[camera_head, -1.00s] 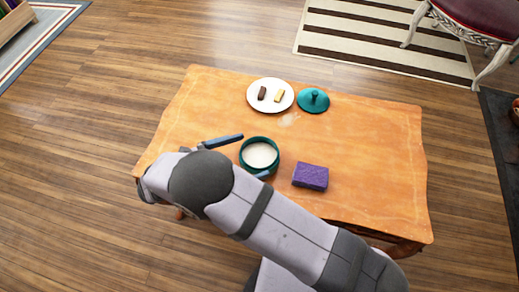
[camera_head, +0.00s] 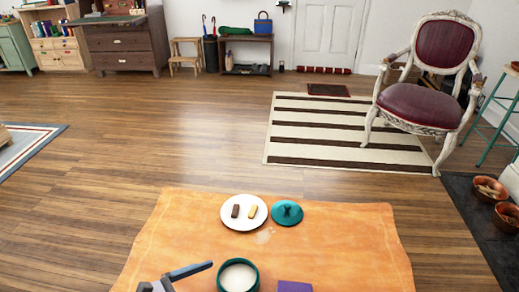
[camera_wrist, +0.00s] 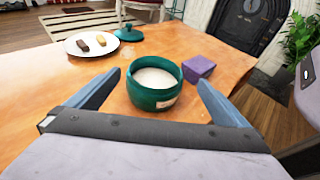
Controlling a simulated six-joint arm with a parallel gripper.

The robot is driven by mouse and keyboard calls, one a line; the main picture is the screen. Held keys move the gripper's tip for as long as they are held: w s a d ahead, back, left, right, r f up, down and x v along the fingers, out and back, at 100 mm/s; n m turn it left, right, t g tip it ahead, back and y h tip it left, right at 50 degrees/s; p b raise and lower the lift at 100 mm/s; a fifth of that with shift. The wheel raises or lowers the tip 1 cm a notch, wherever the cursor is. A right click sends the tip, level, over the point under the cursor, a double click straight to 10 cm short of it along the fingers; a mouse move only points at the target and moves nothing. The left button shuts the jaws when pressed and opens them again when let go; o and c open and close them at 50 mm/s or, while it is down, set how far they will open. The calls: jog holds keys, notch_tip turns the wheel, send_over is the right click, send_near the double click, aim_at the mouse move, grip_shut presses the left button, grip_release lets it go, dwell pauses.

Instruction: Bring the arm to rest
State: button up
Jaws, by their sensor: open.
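My gripper (camera_wrist: 160,90) is open and empty in the wrist view, its two blue fingers spread apart. A teal jar (camera_wrist: 153,98) with white contents stands upright on the wooden table, a little beyond and between the fingers in that view. In the head view only one finger and part of my gripper show at the bottom edge, left of the teal jar (camera_head: 238,276), which is partly cut off. The rest of my arm is out of the head view.
On the orange wooden table (camera_head: 170,235) are a white plate (camera_head: 244,224) with a brown bar (camera_head: 235,211) and a yellow bar (camera_head: 252,210), a teal lid (camera_head: 287,212) and a purple box (camera_head: 294,287). The table's left side is clear. A red chair (camera_head: 425,105) stands beyond.

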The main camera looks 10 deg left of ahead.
jog(key=w+d+m+g, duration=0.1)
jog(key=d+m+g, duration=0.2)
jog(key=d, duration=0.2)
jog(key=w+d+r+m+g+y, duration=0.1)
jog(key=d+m+g, duration=0.2)
jog(key=d, duration=0.3)
jog(key=w+d+m+g+y, duration=0.1)
jog(key=d+m+g, duration=0.2)
jog(key=d, duration=0.3)
jog(key=shift+d+r+m, duration=0.25)
jog(key=shift+r+m, duration=0.05)
jog(key=shift+m, duration=0.3)
jog(key=s+d+r+m+y, duration=0.1)
jog(key=s+d+m+y, duration=0.25)
jog(key=d+m, duration=0.35)
jog(key=s+d+r+m+y, duration=0.1)
jog(key=s+d+m+y, duration=0.2)
jog(key=d+m+y, duration=0.5)
notch_tip(320, 180, up, 33)
jog(key=a+m+h+p, duration=0.1)
jog(key=a+h+p, duration=0.1)
jog(key=p, duration=3.1)
jog(key=shift+a+m+g+h, duration=0.15)
jog(key=shift+m+g+h, duration=0.15)
jog(key=shift+h, duration=0.25)
jog(key=shift+f, duration=0.15)
